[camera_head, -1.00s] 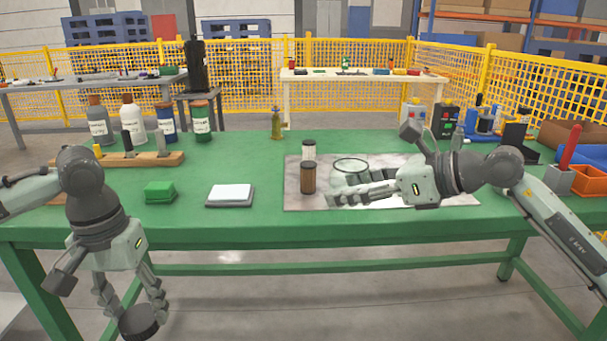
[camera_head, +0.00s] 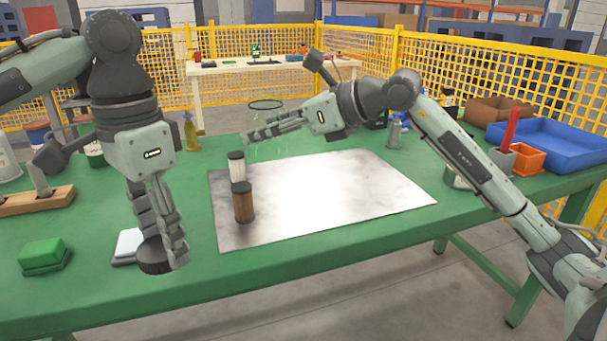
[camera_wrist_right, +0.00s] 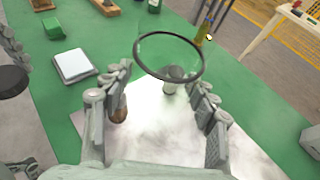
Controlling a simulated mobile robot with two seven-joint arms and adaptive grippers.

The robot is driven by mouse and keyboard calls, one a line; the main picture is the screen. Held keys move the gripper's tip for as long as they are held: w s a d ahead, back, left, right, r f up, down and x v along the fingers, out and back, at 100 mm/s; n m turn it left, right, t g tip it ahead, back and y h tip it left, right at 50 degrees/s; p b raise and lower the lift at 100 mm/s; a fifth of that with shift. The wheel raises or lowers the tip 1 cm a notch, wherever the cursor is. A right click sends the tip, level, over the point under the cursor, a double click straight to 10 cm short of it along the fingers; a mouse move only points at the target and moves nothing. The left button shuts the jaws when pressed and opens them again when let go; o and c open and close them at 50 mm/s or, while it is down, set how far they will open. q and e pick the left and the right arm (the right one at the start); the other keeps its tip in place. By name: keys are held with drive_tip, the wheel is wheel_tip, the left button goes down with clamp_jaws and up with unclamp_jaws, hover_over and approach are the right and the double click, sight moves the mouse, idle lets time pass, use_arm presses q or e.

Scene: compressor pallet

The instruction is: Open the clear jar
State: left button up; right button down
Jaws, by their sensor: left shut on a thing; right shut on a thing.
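The clear jar (camera_head: 266,104) is see-through with a dark ring at its open mouth. My right gripper (camera_head: 272,128) is shut on it and holds it above the table, near the metal sheet's far left corner. The wrist view shows the jar (camera_wrist_right: 170,55) between the fingers of this gripper (camera_wrist_right: 165,92), its mouth uncovered. My left gripper (camera_head: 166,240) points down, shut on a round black lid (camera_head: 158,257) near the table's front edge. The lid also shows at the left edge of the right wrist view (camera_wrist_right: 12,80). Lid and jar are well apart.
A brown-filled jar (camera_head: 243,204) and a white-filled jar (camera_head: 237,168) stand on the metal sheet (camera_head: 340,190). A green box (camera_head: 43,255) and a partly hidden white-topped scale (camera_head: 128,243) lie at left. The sheet's middle is clear.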

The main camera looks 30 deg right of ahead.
use_arm(q)
drive_tip(key=shift+s+r, duration=0.1)
drive_tip(key=shift+s, duration=0.05)
use_arm(e)
drive_tip(key=d+f, duration=0.2)
drive_tip(key=d, duration=0.1)
drive_tip(key=w+d+f, duration=0.1)
drive_tip(key=d+f, duration=0.1)
drive_tip(key=d, duration=0.2)
drive_tip(key=d+f, duration=0.2)
drive_tip(key=d, duration=0.1)
drive_tip(key=shift+w+d+f, duration=0.15)
drive_tip(key=shift+d, duration=0.2)
use_arm(q)
drive_tip(key=shift+r+p, duration=0.2)
drive_tip(key=shift+p, duration=0.1)
use_arm(e)
wheel_tip(320, 180, down, 4)
drive_tip(key=shift+f, duration=0.1)
use_arm(q)
drive_tip(key=shift+f, duration=0.1)
drive_tip(key=shift+f+b, duration=0.15)
drive_tip(key=shift+b, duration=0.15)
use_arm(e)
drive_tip(key=shift+f, duration=0.2)
drive_tip(key=c, duration=0.5)
unclamp_jaws()
drive_tip(key=shift+r, duration=0.1)
drive_tip(key=shift+r, duration=0.1)
